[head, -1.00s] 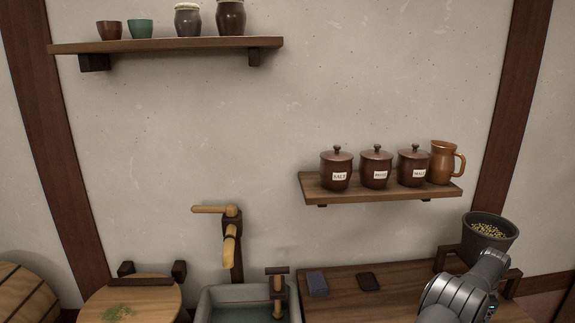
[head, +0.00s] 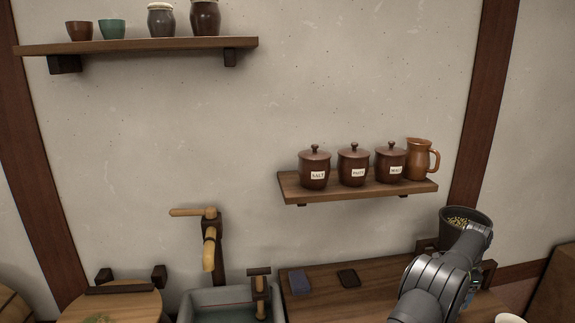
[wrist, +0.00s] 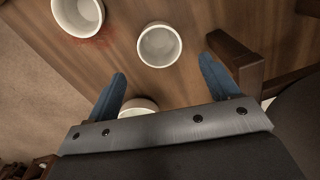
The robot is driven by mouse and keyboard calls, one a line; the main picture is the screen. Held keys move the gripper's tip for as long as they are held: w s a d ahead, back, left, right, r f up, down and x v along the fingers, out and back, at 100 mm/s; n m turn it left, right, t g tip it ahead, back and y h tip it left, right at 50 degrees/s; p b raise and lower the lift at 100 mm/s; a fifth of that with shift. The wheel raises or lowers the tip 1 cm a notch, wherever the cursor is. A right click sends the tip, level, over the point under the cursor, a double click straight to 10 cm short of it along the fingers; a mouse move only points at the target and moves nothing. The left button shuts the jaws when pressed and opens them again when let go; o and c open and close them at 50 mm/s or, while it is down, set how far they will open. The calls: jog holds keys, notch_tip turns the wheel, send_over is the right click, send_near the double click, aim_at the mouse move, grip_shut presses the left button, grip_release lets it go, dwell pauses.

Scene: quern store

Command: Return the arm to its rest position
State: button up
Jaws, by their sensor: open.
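My arm (head: 440,285) shows at the lower right of the head view, in front of the counter and partly over the dark pot. My gripper is not visible in the head view. In the wrist view my gripper (wrist: 162,66) is open, with two blue fingers apart and nothing held between them. Beyond the fingers are white bowls on a wooden surface: one (wrist: 78,14) at the upper left, one (wrist: 160,45) in the middle, and one (wrist: 138,104) partly hidden by the gripper body.
A dark pot of grain (head: 451,216) stands behind my arm. Lidded jars and a brown jug (head: 420,160) stand on the right shelf (head: 320,192). A basin (head: 190,302) with a wooden tap (head: 208,250) is left of the counter (head: 375,293). Reddish specks lie near the upper-left bowl.

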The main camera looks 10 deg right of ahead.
jog(key=f, duration=1.1)
jog(key=shift+w, duration=0.2)
jog(key=r, duration=0.5)
jog(key=shift+s+d, duration=0.15)
jog(key=shift+s, duration=0.05)
jog(key=s+d+r, duration=0.1)
jog(key=s+r, duration=0.5)
jog(key=s, duration=0.5)
jog(key=w+a+f+n, duration=0.1)
jog(key=w+a+n, duration=0.5)
jog(key=w+a, duration=0.5)
jog(key=w+a+n, duration=0.5)
jog(key=w+a, duration=0.1)
jog(key=a, duration=0.9)
jog(key=w+a+n, duration=0.2)
jog(key=a+n, duration=1)
jog(key=a, duration=1.7)
jog(key=shift+w+f+g+y, duration=0.15)
jog(key=shift+f+g+y, duration=0.25)
jog(key=shift+f, duration=0.05)
